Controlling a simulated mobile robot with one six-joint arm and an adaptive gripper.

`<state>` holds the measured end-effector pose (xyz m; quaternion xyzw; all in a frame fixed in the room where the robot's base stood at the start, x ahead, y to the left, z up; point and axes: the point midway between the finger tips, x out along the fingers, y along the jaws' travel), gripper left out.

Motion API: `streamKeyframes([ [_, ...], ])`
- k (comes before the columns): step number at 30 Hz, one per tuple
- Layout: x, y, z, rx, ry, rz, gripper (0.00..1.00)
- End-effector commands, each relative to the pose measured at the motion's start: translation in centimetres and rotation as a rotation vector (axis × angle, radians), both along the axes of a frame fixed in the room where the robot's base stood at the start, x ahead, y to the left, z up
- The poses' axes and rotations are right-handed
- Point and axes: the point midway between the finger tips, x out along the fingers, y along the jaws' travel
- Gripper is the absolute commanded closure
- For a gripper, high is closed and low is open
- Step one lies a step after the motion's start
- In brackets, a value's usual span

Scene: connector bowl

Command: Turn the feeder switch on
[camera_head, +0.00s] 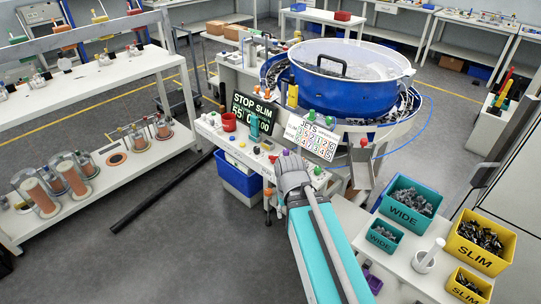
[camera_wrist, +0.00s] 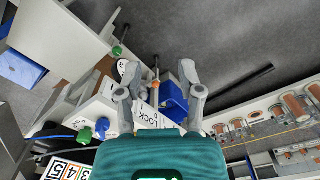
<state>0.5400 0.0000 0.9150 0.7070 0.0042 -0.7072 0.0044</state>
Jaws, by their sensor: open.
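A white console (camera_head: 240,157) with several coloured knobs and buttons stands before the big blue bowl feeder (camera_head: 340,98). I cannot tell which control is the feeder switch. My gripper (camera_head: 285,160) is at the console's front edge in the head view, and its fingers hide part of the panel. In the wrist view my gripper (camera_wrist: 160,72) is open, with nothing clearly held. A white label reading LOCK (camera_wrist: 158,113) shows between and below the fingers, with an orange-tipped rod (camera_wrist: 155,86) near it. Green (camera_wrist: 84,134) and blue (camera_wrist: 102,125) knobs show left of the fingers.
A STOP SLIM display (camera_head: 252,114) and a JETS board (camera_head: 312,139) stand on the console. A blue bin (camera_head: 238,178) is below it. Teal WIDE bins (camera_head: 408,213) and yellow SLIM bins (camera_head: 480,258) stand on the right table. Floor at the left is mostly open, with a dark bar (camera_head: 165,194).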

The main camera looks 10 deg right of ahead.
Motion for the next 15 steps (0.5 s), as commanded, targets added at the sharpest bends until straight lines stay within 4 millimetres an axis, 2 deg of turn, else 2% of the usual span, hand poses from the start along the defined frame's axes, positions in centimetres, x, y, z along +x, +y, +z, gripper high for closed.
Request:
streamKeyframes([
  [3, 1.2, 0.0, 0.6, 0.000, 0.000, 0.040, 0.51],
  [5, 2.1, -1.3, 1.1, 0.000, 0.000, 0.071, 0.51],
  [8, 4.1, -1.4, 2.1, 0.000, 0.000, 0.157, 0.51],
  [15, 11.2, -1.4, 5.4, 0.000, 0.000, 0.477, 0.51],
])
